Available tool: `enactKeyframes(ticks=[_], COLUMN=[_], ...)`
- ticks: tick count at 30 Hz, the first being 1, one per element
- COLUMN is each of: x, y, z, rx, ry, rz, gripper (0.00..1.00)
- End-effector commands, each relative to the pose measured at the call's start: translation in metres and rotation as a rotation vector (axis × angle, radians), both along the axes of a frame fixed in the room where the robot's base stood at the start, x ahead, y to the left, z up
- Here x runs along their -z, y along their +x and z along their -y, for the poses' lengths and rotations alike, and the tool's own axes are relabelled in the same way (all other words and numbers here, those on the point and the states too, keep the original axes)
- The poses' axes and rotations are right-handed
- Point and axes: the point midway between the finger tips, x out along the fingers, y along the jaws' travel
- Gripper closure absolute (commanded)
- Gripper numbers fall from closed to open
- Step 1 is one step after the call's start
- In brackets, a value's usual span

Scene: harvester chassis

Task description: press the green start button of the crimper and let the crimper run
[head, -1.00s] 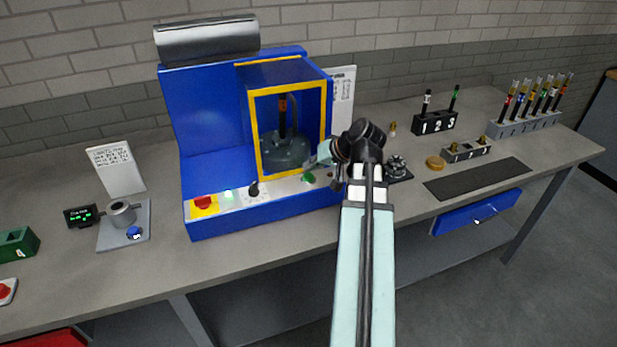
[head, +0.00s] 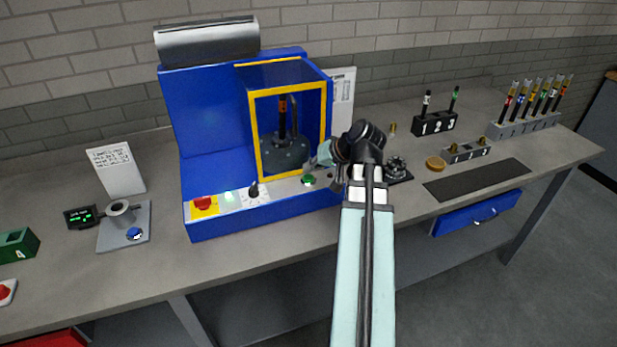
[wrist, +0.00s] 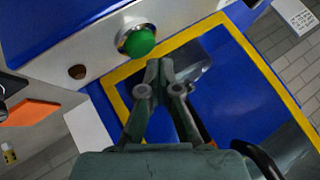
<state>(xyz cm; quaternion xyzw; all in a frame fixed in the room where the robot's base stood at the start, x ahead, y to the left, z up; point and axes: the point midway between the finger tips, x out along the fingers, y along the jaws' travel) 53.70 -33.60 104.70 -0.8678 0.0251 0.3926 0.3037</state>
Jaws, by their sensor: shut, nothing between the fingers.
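The blue crimper (head: 212,119) stands on the bench with a yellow-framed window (head: 251,130). Its green start button (head: 308,180) sits on the grey front panel, right of the black knob; in the wrist view the button (wrist: 139,42) is a green cap in a metal ring. My gripper (head: 309,168) is shut and empty, just above the button in the head view. In the wrist view its closed fingertips (wrist: 157,66) lie beside the cap, apart from it in the picture. Inside the window a dark rod with an orange band (head: 283,118) stands upright over a grey round die (head: 284,155).
A red stop button (head: 203,203), a pale green lamp (head: 230,196) and a black knob (head: 253,190) line the panel's left. Vial racks (head: 436,122) stand to the right. A small fixture (head: 122,214) and display (head: 81,216) stand to the left.

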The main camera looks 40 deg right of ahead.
Motion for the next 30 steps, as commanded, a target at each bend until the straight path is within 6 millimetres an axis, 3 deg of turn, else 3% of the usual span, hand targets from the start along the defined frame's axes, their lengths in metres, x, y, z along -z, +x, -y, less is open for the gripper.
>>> enactKeyframes(ticks=[30], x=[0.011], y=[0.000], z=[0.000], rx=[0.000], ry=[0.000], rz=[0.000], gripper=[1.00])
